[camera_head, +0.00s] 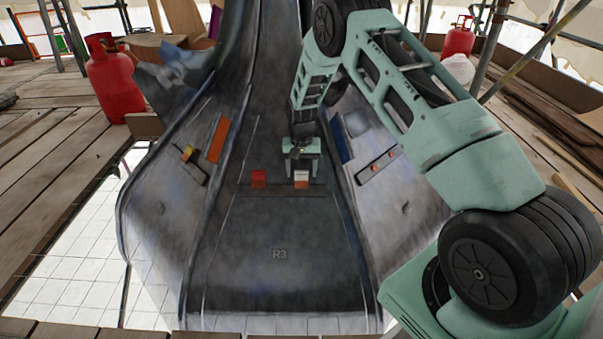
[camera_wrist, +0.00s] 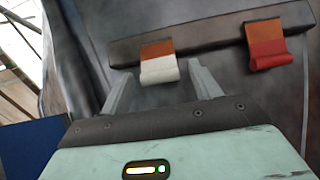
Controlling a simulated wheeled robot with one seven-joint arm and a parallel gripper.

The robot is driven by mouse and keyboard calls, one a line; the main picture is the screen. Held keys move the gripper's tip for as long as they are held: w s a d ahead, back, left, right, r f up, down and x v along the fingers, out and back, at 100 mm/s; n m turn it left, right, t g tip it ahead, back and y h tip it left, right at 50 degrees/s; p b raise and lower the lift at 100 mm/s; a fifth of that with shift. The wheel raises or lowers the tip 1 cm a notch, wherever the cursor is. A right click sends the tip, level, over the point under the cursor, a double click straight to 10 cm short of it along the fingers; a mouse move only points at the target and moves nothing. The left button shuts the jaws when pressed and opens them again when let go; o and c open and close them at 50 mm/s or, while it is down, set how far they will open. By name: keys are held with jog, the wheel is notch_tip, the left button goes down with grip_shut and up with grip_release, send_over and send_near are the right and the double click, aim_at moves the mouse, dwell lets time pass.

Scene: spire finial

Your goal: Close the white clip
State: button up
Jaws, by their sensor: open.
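The white clip (camera_head: 301,175) is on the middle face of the dark spire. It has a white part and an orange part, and sits at a dark bar; it also shows in the wrist view (camera_wrist: 160,70). I cannot tell for sure how far its flap stands open. My gripper (camera_head: 302,157) is just above it in the head view. In the wrist view my gripper (camera_wrist: 160,80) is open and empty, with one finger on either side of the white clip. Contact with the clip cannot be made out.
A red clip (camera_wrist: 268,50) sits beside the white one on the same dark bar (camera_wrist: 205,36). The side faces carry an orange strip (camera_head: 218,139), a blue strip (camera_head: 340,141) and more small clips. Red gas cylinders (camera_head: 113,80) stand on the plank floor. Scaffold poles surround the spire.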

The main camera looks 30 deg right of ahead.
jog(key=shift+f, duration=0.1)
jog(key=c, duration=1)
jog(key=shift+w+d+f+g+y+p, duration=0.1)
jog(key=shift+w+d+g+y+p, duration=0.15)
jog(key=shift+g+p, duration=0.35)
jog(key=shift+w+d+f+g+y, duration=0.1)
jog(key=shift+w+f+g+y, duration=0.2)
jog(key=shift+f+y, duration=0.05)
jog(key=shift+w+f+g+y, duration=0.1)
jog(key=shift+g+y, duration=0.2)
jog(key=shift+g, duration=0.1)
jog(key=o, duration=1)
jog(key=shift+d, duration=0.1)
